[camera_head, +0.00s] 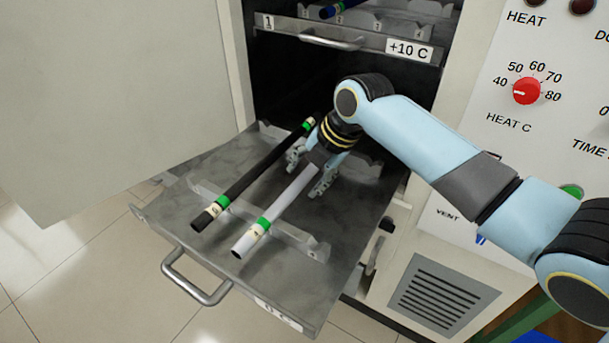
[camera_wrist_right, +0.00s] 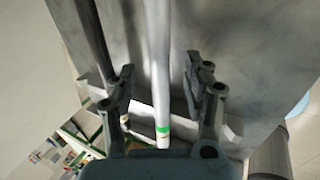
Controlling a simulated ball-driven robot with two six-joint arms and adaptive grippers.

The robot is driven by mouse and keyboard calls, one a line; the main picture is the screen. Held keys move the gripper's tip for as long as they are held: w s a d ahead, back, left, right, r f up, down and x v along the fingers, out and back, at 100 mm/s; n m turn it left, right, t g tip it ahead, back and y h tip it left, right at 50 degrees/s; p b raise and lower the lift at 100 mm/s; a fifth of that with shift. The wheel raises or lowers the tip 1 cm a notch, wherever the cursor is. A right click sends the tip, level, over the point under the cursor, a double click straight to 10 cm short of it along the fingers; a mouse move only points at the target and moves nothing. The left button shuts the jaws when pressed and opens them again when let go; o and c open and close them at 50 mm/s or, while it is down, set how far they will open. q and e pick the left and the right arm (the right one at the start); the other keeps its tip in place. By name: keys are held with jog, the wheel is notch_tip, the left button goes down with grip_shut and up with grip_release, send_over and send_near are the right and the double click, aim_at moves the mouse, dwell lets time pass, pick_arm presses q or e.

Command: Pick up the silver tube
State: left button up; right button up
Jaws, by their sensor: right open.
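The silver tube (camera_head: 280,208) lies on the pulled-out metal drawer, resting across a notched rack, with a green band and a cream label near its front end. My right gripper (camera_head: 309,176) is over the tube's far part, which it partly hides. In the right wrist view the tube (camera_wrist_right: 160,85) runs between the two open fingers (camera_wrist_right: 158,90), apart from both. My left gripper is not in view.
A black tube (camera_head: 258,172) with green bands lies parallel, left of the silver one. The drawer (camera_head: 335,225) has a front handle (camera_head: 196,280). An upper drawer (camera_head: 365,42) labelled +10 C holds a blue tube (camera_head: 340,8). An open door stands left, a control panel right.

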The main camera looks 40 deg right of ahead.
jog(key=shift+x, duration=1.25)
grip_shut()
jog(key=shift+r, duration=0.15)
